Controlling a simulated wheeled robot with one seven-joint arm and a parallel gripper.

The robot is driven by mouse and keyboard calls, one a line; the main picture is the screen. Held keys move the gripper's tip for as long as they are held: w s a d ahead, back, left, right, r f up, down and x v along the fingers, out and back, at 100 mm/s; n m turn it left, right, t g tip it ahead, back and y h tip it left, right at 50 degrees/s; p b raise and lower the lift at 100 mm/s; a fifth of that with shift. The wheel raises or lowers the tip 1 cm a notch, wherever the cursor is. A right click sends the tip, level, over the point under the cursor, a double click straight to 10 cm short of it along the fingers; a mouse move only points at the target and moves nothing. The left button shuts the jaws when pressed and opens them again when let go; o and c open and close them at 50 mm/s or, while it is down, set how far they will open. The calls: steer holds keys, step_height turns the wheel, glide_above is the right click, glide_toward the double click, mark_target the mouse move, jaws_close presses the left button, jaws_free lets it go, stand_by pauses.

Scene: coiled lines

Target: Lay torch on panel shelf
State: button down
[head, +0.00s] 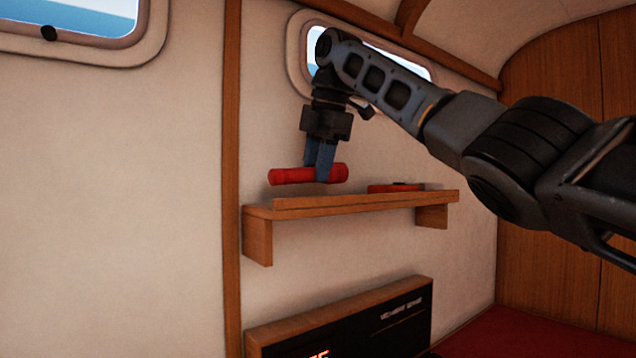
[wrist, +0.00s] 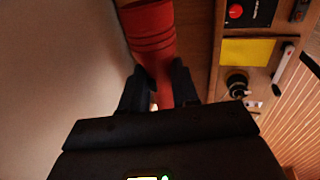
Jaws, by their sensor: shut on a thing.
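A red torch (head: 292,176) is held crosswise in my gripper (head: 321,178), lying about level just above the left part of the wooden panel shelf (head: 350,204). In the head view the torch appears slightly above the shelf's front lip; whether it touches cannot be told. In the wrist view the red torch (wrist: 150,32) runs up from between the dark fingers (wrist: 158,88), which are shut on it. Part of the torch is hidden by the fingers.
A flat red item (head: 395,188) lies on the shelf's right part. Below is a black panel (head: 375,325) with a lit red display. A wooden post (head: 232,180) stands left of the shelf, and a window (head: 300,50) is behind my arm. The wrist view shows a yellow patch (wrist: 248,52) and a black knob (wrist: 237,84).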

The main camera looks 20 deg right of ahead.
steer(key=shift+f, duration=1.75)
steer(key=c, duration=1.1)
jaws_free()
steer(key=v, duration=1.2)
